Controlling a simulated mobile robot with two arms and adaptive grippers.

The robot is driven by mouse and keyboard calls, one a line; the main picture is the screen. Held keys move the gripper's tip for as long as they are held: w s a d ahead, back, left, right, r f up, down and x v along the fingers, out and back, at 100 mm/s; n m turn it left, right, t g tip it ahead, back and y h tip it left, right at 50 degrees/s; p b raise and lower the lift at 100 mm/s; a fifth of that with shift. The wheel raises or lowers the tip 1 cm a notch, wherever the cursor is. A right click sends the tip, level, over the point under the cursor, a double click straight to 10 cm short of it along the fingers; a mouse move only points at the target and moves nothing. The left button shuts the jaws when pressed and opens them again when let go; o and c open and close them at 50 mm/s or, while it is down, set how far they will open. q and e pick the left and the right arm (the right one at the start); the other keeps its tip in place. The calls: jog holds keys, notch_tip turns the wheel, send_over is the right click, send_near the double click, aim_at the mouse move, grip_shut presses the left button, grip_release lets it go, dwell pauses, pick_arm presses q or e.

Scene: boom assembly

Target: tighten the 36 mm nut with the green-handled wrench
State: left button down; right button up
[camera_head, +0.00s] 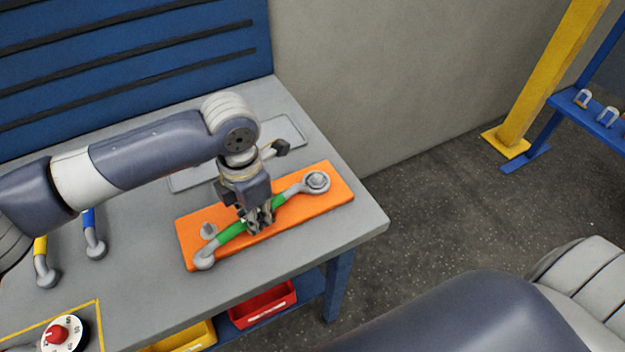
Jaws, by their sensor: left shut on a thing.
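The green-handled wrench (231,233) lies over the orange plate (296,220) on the grey bench. My left gripper (260,223) points down and is shut on the middle of its green handle. The wrench's ring end (317,181) is at the right part of the plate, around or over a round nut; I cannot tell how well it is seated. The other wrench end is at the plate's left front edge. A small grey nut or bolt (208,230) stands at the plate's left. My right gripper is not in view; only part of my right arm shows at lower right.
A yellow-handled wrench (41,262) and a blue-handled wrench (93,236) lie at the bench's left. A dial with a red knob (57,334) is at the front left. Red (262,304) and yellow (186,338) bins sit below the bench. A grey tray (283,130) lies behind my left arm.

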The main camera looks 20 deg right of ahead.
pick_arm(q)
jog(key=shift+w, duration=0.1)
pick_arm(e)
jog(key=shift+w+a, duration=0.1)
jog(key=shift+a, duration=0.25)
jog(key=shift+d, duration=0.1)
pick_arm(q)
jog(key=shift+s+r+p, duration=0.1)
jog(key=shift+s+p, duration=0.2)
jog(key=shift+p, duration=0.05)
jog(key=shift+s+d+n, duration=0.2)
jog(key=shift+s+n, duration=0.2)
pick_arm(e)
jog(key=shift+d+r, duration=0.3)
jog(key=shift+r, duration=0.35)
pick_arm(q)
jog(key=shift+p, duration=0.3)
jog(key=shift+r+p, duration=3.1)
jog(key=shift+p, duration=0.15)
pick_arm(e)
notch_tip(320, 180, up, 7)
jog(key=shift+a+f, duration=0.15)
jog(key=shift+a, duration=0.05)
pick_arm(q)
jog(key=shift+r, duration=0.1)
